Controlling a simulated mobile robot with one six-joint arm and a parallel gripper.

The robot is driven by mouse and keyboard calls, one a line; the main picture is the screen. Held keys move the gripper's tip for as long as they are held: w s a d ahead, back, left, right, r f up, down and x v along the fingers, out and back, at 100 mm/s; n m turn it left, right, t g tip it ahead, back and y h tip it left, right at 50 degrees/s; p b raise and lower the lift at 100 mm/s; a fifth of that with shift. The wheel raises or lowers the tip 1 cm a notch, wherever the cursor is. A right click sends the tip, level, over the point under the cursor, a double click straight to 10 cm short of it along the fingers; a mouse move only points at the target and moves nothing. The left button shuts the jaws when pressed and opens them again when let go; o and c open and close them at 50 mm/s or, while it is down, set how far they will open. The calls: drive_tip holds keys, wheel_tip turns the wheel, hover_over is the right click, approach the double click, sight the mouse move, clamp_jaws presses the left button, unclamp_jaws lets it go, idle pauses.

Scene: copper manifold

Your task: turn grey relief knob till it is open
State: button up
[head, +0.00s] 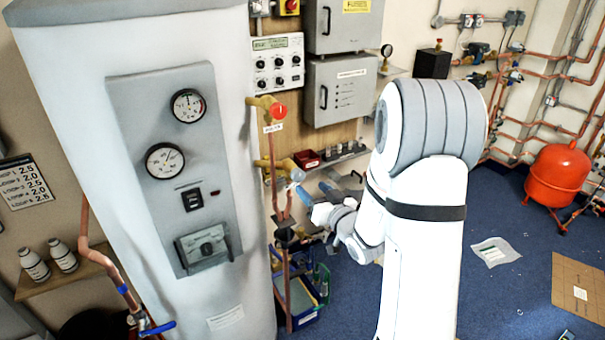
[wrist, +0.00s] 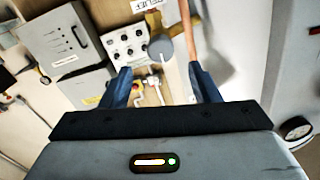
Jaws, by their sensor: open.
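The grey relief knob (wrist: 160,48) shows in the wrist view as a round grey disc with a pale pointer line, beside brass fittings. My gripper (wrist: 159,68) is open, with one dark blue finger on each side of the knob's line. Whether the fingers touch the knob or stop short of it, I cannot tell. In the head view, my gripper (head: 316,193) is just right of a brass valve (head: 280,164) low beside the white tank.
A red knob (head: 279,111) sits on another brass valve above. A copper pipe (wrist: 186,30) runs close to the right finger in the wrist view. The white tank (head: 130,200) stands left, grey cabinets (head: 340,90) behind. A blue crate (head: 308,308) lies below.

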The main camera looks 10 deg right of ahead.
sight(300, 177)
drive_tip(key=p+x, duration=0.2)
drive_tip(key=x, duration=0.5)
drive_tip(key=shift+w+f, duration=0.1)
drive_tip(key=shift+c, duration=0.3)
drive_tip(key=c, duration=0.9)
